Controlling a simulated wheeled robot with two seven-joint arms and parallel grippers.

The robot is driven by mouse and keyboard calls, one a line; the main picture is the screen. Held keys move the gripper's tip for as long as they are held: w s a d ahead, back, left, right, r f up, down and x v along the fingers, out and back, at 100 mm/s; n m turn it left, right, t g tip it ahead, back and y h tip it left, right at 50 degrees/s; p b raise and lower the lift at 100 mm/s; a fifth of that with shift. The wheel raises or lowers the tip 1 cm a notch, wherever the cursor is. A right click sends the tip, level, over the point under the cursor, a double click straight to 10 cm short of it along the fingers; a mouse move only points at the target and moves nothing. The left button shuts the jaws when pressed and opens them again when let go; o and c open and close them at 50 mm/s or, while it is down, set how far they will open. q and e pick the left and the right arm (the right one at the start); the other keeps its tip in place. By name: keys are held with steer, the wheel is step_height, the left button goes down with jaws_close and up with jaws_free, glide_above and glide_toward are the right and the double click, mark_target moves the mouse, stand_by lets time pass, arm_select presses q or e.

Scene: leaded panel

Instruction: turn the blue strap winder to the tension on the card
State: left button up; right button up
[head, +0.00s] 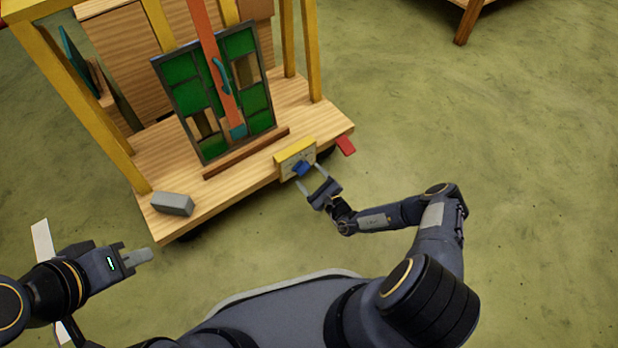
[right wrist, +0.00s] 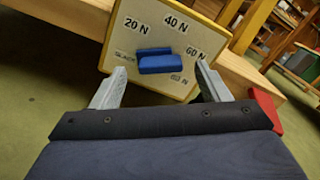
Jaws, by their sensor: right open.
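The blue strap winder (head: 300,169) sits on a yellow-edged dial plate (head: 291,152) at the front edge of the wooden cart. In the right wrist view the blue winder (right wrist: 163,61) is a bar lying roughly level across the plate (right wrist: 205,15), with marks reading SLACK, 20 N, 40 N, 60 N and a partly unclear one at lower right. My right gripper (head: 312,178) is open around the winder's front, its fingers (right wrist: 157,88) apart on either side and not visibly touching it. My left gripper (head: 147,255) is at lower left, away from the cart; its jaw gap is unclear. The card is not identifiable.
A leaded panel with green panes (head: 188,98) stands on the cart, with an orange strap (head: 208,50) down its front. A grey block (head: 172,204) lies at the cart's left front corner. A red piece (head: 346,145) sticks out right of the dial.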

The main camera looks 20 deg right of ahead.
steer(key=shift+w+a, duration=0.2)
steer(key=shift+w, duration=0.4)
steer(key=c, duration=1)
steer(key=shift+m, duration=0.3)
steer(key=m, duration=0.5)
steer(key=shift+d, duration=0.1)
steer(key=m+b, duration=0.1)
steer(key=m, duration=0.5)
